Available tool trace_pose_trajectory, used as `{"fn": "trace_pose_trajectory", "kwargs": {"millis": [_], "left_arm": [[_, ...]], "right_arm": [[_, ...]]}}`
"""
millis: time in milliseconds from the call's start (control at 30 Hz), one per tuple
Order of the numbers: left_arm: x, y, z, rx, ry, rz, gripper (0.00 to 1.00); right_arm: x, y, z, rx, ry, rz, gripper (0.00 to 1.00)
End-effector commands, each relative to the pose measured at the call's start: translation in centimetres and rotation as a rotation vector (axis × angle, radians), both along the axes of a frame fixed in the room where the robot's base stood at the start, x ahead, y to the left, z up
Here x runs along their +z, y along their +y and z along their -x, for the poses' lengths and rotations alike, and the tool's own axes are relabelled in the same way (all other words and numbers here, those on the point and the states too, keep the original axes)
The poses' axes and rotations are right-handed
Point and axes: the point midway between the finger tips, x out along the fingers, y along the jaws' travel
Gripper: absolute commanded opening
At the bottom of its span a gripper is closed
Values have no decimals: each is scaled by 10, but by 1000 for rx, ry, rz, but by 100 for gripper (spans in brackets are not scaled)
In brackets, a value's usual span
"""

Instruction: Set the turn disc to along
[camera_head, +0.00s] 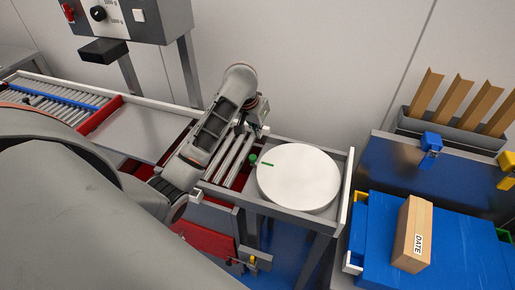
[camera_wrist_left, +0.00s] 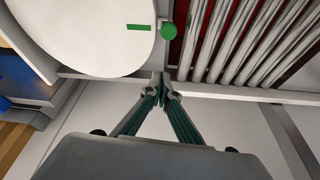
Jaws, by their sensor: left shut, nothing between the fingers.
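The turn disc (camera_head: 305,178) is a round white plate set in the conveyor's right end section. A short green stripe (camera_head: 267,164) runs inward from its left rim, beside a green knob (camera_head: 252,159). In the left wrist view the disc (camera_wrist_left: 70,35) fills the upper left, with the stripe (camera_wrist_left: 138,27) pointing at the knob (camera_wrist_left: 168,31). My left gripper (camera_head: 262,131) is at the conveyor's far rail, behind the knob and apart from the disc. Its fingertips (camera_wrist_left: 160,84) are together and empty. My right gripper is not in view.
Grey rollers (camera_head: 232,160) lie left of the disc. A control box (camera_head: 130,18) stands at the back left. My arm covers part of the conveyor.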

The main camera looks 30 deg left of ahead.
Motion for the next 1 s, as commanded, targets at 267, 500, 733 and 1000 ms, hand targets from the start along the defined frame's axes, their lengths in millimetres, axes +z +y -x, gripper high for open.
{"fn": "trace_pose_trajectory", "kwargs": {"millis": [267, 500, 733, 1000], "left_arm": [[-45, 2, -15, 2, 4, -2, 0], [-78, 2, -27, 1, 1, -2, 0], [-78, 0, 1, -1, 0, -1, 0], [-79, -1, 13, 1, -1, 0, 0]], "right_arm": [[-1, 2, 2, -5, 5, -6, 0], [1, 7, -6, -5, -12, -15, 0], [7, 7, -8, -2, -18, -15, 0], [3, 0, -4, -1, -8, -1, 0]]}}
